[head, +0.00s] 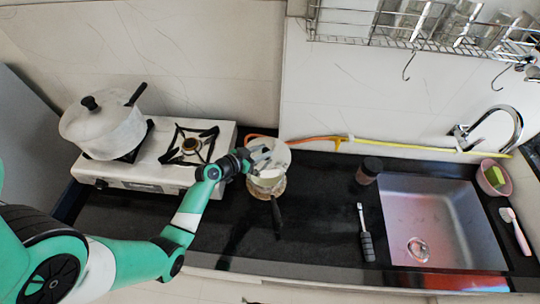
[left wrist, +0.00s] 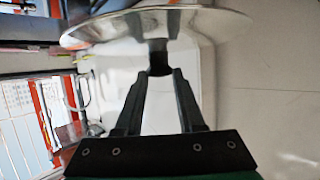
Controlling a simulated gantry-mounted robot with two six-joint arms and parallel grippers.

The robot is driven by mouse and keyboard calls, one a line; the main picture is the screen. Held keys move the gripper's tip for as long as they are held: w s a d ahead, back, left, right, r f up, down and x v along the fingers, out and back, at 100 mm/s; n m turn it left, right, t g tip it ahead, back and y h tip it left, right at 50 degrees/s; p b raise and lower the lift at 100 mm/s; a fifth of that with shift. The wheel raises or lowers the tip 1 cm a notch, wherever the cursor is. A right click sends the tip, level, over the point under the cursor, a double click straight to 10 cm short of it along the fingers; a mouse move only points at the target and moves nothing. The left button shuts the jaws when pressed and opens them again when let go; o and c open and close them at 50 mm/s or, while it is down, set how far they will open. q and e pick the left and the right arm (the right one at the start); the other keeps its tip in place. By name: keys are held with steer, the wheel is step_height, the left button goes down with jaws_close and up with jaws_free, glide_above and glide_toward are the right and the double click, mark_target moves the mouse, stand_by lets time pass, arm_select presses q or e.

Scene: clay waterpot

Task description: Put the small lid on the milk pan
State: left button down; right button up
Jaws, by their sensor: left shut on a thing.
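My left gripper (head: 257,157) is shut on the dark knob (left wrist: 158,58) of the small lid (head: 275,153). The lid is a pale, shiny disc, and its rim spans the top of the left wrist view (left wrist: 110,25). The milk pan (head: 266,184) is small and pale, with a dark handle (head: 277,216) pointing toward the counter's front. The lid appears directly above the pan in the head view and hides much of its opening. I cannot tell whether lid and pan touch. My right gripper is not in view.
A large lidded white pot (head: 103,130) stands on the left burner of the white stove (head: 160,176); the right burner (head: 191,146) is empty. A dark jar (head: 369,170), a dark-handled utensil (head: 364,235) and the sink (head: 440,215) lie to the right. Dark counter between is clear.

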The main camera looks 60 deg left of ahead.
arm_select(q)
steer(key=shift+s+d+f, duration=0.15)
steer(key=shift+d+f, duration=0.1)
steer(key=shift+f+b, duration=0.3)
steer(key=shift+b, duration=0.1)
step_height(320, 180, down, 8)
steer(key=b, duration=0.7)
steer(key=shift+r, duration=0.15)
steer(key=shift+f+b, duration=0.65)
steer(key=shift+b, duration=0.2)
steer(key=c, duration=0.7)
jaws_free()
steer(key=shift+o, duration=1.3)
steer(key=shift+s+r, duration=0.1)
steer(key=shift+r, duration=0.05)
steer(key=p+v, duration=0.2)
steer(key=v, duration=0.9)
steer(key=shift+s, duration=0.2)
steer(key=shift+r, duration=0.1)
